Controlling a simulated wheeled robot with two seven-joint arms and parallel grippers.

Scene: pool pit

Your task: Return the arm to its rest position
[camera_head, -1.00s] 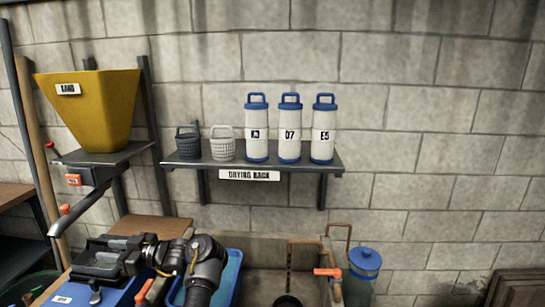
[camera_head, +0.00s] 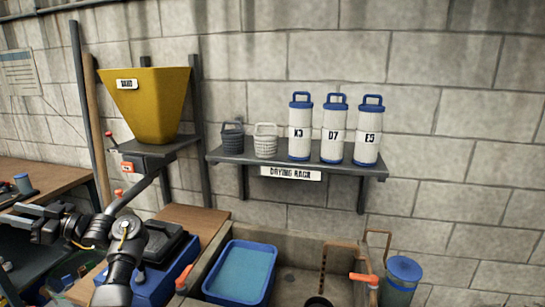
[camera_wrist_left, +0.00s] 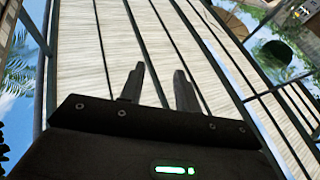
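My left arm comes in at the lower left of the head view, and its gripper end (camera_head: 22,218) points to the left near the picture's edge. In the left wrist view the two fingers of my left gripper (camera_wrist_left: 160,88) stand apart with nothing between them. Beyond them that view shows a pale surface crossed by dark bars, with patches of blue sky and plants. My right arm and gripper are not in view.
A drying rack (camera_head: 345,168) on the block wall holds two baskets and three white canisters with blue caps. A yellow hopper (camera_head: 150,105) stands left of it. Below are a blue tray (camera_head: 240,272), a blue-lidded container (camera_head: 402,275) and a wooden bench (camera_head: 50,175).

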